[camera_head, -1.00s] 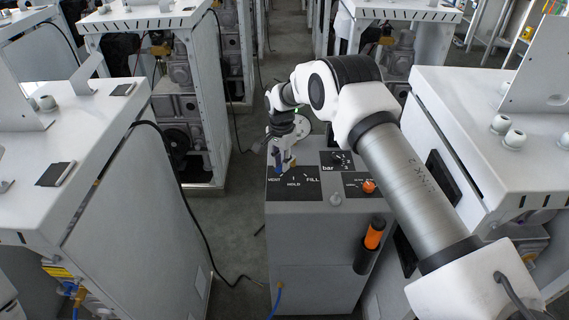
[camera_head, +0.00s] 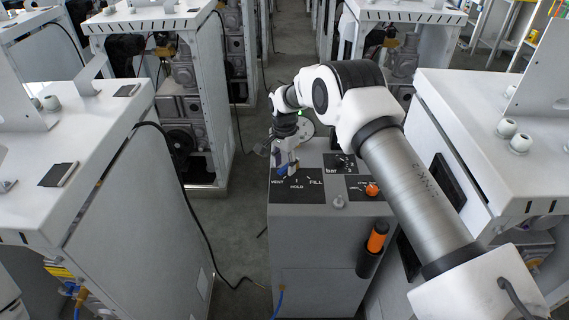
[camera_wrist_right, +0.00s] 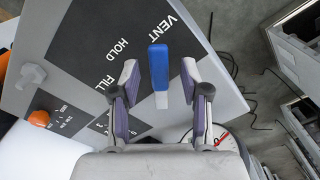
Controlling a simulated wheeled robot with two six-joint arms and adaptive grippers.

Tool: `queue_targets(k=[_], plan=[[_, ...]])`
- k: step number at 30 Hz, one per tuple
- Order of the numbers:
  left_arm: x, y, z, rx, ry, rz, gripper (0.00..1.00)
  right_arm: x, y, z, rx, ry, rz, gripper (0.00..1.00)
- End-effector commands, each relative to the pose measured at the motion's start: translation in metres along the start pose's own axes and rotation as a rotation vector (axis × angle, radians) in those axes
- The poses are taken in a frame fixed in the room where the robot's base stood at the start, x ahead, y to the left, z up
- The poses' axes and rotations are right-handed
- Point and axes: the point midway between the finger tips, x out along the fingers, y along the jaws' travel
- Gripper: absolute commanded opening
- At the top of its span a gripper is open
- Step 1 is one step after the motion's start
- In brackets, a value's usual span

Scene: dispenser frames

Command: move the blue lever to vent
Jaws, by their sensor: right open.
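The blue lever (camera_wrist_right: 159,68) has a flat blue handle on a pale stem. In the right wrist view it lies between the two fingers of my right gripper (camera_wrist_right: 159,78), with a gap on each side. Its blue end is close to the VENT lettering on the black label plate (camera_wrist_right: 85,40), which also reads HOLD and FILL. In the head view the blue lever (camera_head: 286,185) shows small near VENT, below my right gripper (camera_head: 287,170), which partly covers it. My right gripper is open. My left gripper is not in view.
White machines (camera_head: 150,190) stand left and right. The floor (camera_head: 237,220) left of the cabinet has a black cable.

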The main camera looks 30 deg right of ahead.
Motion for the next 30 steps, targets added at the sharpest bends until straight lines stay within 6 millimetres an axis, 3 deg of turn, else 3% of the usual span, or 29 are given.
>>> queue_targets(k=[5, 12, 16, 21, 30], plan=[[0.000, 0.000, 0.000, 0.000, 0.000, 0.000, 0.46, -0.021, -0.001, 0.000, 0.000, 0.000, -0.002, 0.46], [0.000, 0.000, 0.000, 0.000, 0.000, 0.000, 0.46, -0.083, -0.001, -0.002, 0.001, 0.000, -0.004, 0.46], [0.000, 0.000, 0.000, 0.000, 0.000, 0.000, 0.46, -0.107, -0.001, -0.002, 0.001, 0.000, -0.001, 0.46], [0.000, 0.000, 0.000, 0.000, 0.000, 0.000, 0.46, -0.118, 0.000, -0.002, 0.001, -0.001, 0.001, 0.46], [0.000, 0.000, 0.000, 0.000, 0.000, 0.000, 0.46, -0.118, 0.000, -0.002, 0.001, -0.001, 0.001, 0.46]])
